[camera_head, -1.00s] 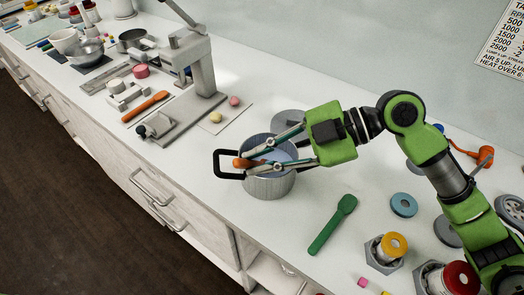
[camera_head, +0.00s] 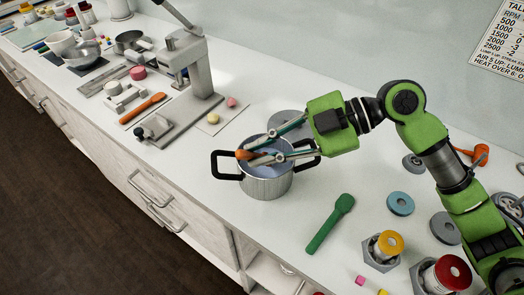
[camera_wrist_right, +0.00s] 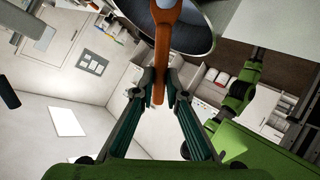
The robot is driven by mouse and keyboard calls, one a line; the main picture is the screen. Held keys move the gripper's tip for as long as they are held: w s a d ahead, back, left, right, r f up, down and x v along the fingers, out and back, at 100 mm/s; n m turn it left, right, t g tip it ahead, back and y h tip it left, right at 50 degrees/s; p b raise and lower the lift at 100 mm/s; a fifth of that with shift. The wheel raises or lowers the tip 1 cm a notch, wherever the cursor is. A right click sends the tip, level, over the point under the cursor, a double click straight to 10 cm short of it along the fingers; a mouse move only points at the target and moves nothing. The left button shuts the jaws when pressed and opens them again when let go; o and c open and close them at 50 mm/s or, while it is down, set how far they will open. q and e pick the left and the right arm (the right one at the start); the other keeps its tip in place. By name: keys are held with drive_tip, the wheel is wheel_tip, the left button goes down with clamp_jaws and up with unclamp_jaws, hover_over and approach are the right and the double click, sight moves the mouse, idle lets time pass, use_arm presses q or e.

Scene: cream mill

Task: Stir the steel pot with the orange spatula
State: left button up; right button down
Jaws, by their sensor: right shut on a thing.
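The steel pot (camera_head: 266,187) stands on the white counter, with two black handles and bluish contents. My right gripper (camera_head: 260,153) reaches over the pot from the right, its fingertips above the opening. It is shut on the orange spatula (camera_head: 244,154), which shows as a short orange piece near the pot's left rim. In the right wrist view the spatula (camera_wrist_right: 164,35) sticks out beyond the fingertips, in front of a dark round opening. I cannot tell how deep its lower end is. My left gripper cannot be made out.
A green spatula (camera_head: 331,223) lies on the counter in front of the pot. A grey stand (camera_head: 203,75) and another orange utensil (camera_head: 143,108) are to the left. A blue ring (camera_head: 400,203) and yellow-topped (camera_head: 389,243) and red-topped (camera_head: 453,273) parts lie to the right.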

wheel_tip(320, 180, up, 8)
drive_tip(key=p, duration=0.5)
drive_tip(key=shift+r, duration=0.25)
drive_tip(key=shift+d+p, duration=0.1)
drive_tip(key=shift+p, duration=0.2)
idle(0.4)
